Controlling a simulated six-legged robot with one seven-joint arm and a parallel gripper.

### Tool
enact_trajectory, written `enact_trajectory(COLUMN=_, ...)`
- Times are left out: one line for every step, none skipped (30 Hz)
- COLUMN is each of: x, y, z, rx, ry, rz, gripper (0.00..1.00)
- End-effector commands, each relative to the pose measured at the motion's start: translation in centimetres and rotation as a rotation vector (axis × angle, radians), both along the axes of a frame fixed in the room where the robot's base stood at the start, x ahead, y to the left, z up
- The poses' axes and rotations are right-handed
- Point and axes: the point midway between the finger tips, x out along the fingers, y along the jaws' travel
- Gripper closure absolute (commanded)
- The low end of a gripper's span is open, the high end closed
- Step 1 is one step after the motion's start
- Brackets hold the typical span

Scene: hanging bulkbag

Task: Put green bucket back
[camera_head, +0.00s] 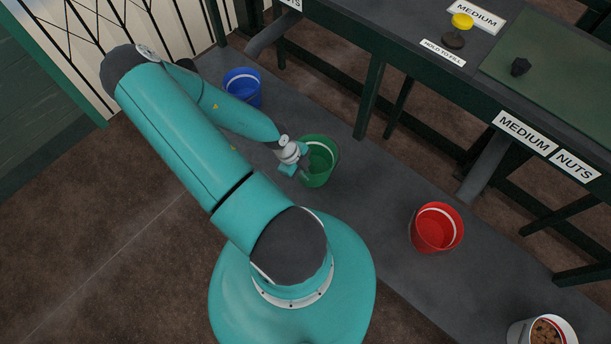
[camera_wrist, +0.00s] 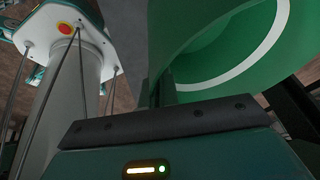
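The green bucket (camera_head: 324,168) is at or just above the grey platform (camera_head: 370,215), between the blue and red buckets in the head view. Whether it touches the platform is unclear. It looks empty, with a white band inside. My gripper (camera_head: 297,171) is at the left side of its rim, touching or very close. In the wrist view the green bucket (camera_wrist: 225,45) fills the upper right, right against the gripper. The fingertips are mostly hidden, so I cannot tell whether they are closed on the rim.
A blue bucket (camera_head: 243,87) stands behind left, and a red bucket (camera_head: 436,228) to the right. A white bucket of brown pieces (camera_head: 541,332) is at lower right. A dark bench with pipes and labels (camera_head: 524,135) overhangs the platform's far side.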

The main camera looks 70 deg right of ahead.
Motion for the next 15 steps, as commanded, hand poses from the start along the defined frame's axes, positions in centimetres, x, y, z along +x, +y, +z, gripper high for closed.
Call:
enact_trajectory(x=-0.1, y=-0.4, z=-0.4, rx=-0.001, ry=0.001, rz=-0.001, gripper=1.00)
enact_trajectory(x=-0.3, y=-0.6, z=-0.7, rx=-0.001, ry=0.001, rz=-0.002, gripper=1.00)
enact_trajectory(x=-0.3, y=-0.6, z=-1.4, rx=0.000, ry=0.002, rz=-0.002, gripper=1.00)
enact_trajectory(x=-0.2, y=-0.6, z=-1.9, rx=0.001, ry=0.001, rz=0.000, gripper=1.00)
enact_trajectory(x=-0.3, y=-0.6, z=-2.4, rx=0.000, ry=0.002, rz=0.000, gripper=1.00)
enact_trajectory(x=-0.3, y=-0.6, z=-3.0, rx=0.000, ry=0.001, rz=0.000, gripper=1.00)
enact_trajectory(x=-0.2, y=-0.6, z=-3.3, rx=0.001, ry=0.000, rz=0.000, gripper=1.00)
enact_trajectory(x=-0.2, y=-0.6, z=-3.6, rx=0.000, ry=0.000, rz=0.000, gripper=1.00)
enact_trajectory(x=-0.2, y=-0.6, z=-3.8, rx=0.000, ry=0.000, rz=0.000, gripper=1.00)
enact_trajectory(x=-0.2, y=-0.6, z=-3.8, rx=0.000, ry=0.000, rz=0.000, gripper=1.00)
enact_trajectory(x=-0.2, y=-0.6, z=-3.8, rx=-0.001, ry=0.000, rz=0.000, gripper=1.00)
enact_trajectory(x=-0.2, y=-0.6, z=-3.7, rx=-0.001, ry=-0.001, rz=0.000, gripper=1.00)
enact_trajectory(x=-0.2, y=-0.6, z=-3.7, rx=-0.001, ry=-0.001, rz=0.000, gripper=1.00)
enact_trajectory(x=-0.2, y=-0.6, z=-3.7, rx=-0.001, ry=-0.001, rz=0.000, gripper=1.00)
enact_trajectory(x=-0.2, y=-0.6, z=-3.7, rx=-0.001, ry=-0.001, rz=0.000, gripper=1.00)
